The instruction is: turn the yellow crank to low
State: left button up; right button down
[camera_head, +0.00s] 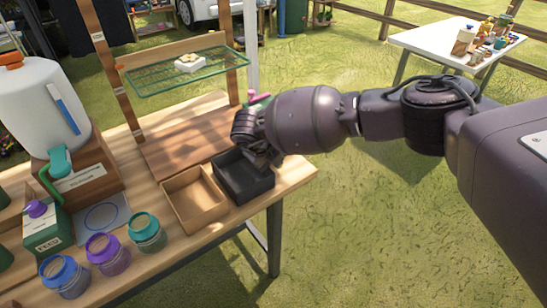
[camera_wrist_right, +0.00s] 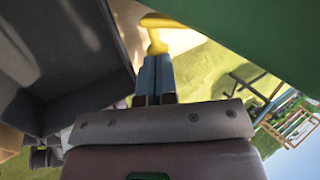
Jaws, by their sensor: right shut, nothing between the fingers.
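The yellow crank (camera_wrist_right: 157,38) shows in the right wrist view at the top centre, with a knob and a short stem. My right gripper (camera_wrist_right: 155,62) is shut with nothing between its fingers. Its fingertips are right at the lower end of the crank; I cannot tell whether they touch it. In the head view my right gripper and wrist (camera_head: 264,155) are above the dark tray at the table's right end. The crank cannot be made out in the head view, and the crank's setting marks are not visible. My left gripper is not in view.
The dark tray (camera_head: 236,188) and a wooden tray (camera_head: 198,205) lie on the wooden table. A green wire shelf (camera_head: 170,80) stands behind. A green surface (camera_wrist_right: 260,40) is close on the right in the wrist view. Several jars stand at the front left.

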jog(key=shift+d+f+h, duration=0.1)
jog(key=shift+f+h, duration=0.05)
jog(key=shift+h, duration=0.15)
jog(key=shift+w+d+f, duration=0.15)
jog(key=shift+f, duration=0.1)
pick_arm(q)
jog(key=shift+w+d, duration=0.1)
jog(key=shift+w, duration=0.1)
pick_arm(e)
jog(key=shift+f, duration=0.15)
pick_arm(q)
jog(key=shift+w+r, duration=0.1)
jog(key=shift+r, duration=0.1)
pick_arm(e)
jog(key=shift+r+p, duration=0.35)
jog(key=shift+r, duration=0.1)
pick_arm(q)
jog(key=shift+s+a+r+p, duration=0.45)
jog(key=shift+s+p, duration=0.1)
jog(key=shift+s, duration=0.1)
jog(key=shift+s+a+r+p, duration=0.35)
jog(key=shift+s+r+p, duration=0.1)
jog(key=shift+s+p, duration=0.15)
pick_arm(e)
jog(key=s+a+f+v, duration=0.1)
jog(key=v, duration=1.2)
